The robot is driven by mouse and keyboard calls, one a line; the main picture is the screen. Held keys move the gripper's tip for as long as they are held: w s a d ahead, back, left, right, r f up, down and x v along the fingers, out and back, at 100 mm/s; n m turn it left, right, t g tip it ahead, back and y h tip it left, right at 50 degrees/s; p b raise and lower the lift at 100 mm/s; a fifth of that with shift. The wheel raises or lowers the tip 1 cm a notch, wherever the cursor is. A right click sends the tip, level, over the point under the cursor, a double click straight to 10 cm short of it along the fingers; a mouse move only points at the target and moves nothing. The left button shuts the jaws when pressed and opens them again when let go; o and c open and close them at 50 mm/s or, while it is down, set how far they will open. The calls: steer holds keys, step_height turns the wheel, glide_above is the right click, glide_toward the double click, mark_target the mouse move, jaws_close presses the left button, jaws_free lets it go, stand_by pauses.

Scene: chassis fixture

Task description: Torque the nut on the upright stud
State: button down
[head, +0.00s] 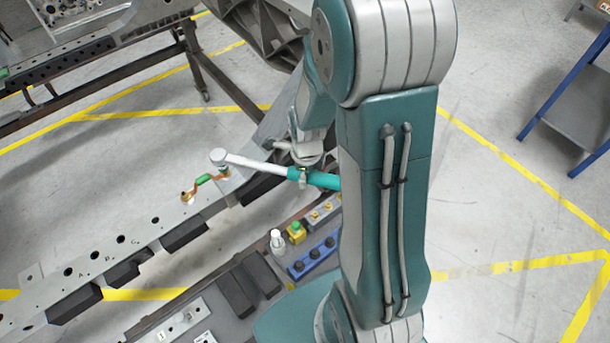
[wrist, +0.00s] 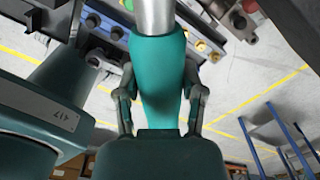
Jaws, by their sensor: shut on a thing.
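My gripper (head: 304,174) is shut on the teal handle of a torque wrench (head: 258,166). In the wrist view the teal grip (wrist: 158,75) fills the space between the fingers, and the silver shaft runs up out of the picture. In the head view the wrench's round head (head: 218,156) is at the left end, over the brass-coloured stud area (head: 224,173) on the long grey rail (head: 140,235). The nut is hidden under the head, and I cannot tell whether the socket is seated on it. A green-sleeved link (head: 204,180) with brass ends lies beside it on the rail.
Below the rail, a bench tray holds a blue block with black knobs (head: 313,258), a yellow-and-green piece (head: 296,232), a clear bottle (head: 277,241) and dark blocks (head: 238,290). A blue-legged shelf (head: 575,105) stands at the right. The floor between is open.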

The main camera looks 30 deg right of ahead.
steer(key=shift+r, duration=0.15)
steer(key=shift+r, duration=2.4)
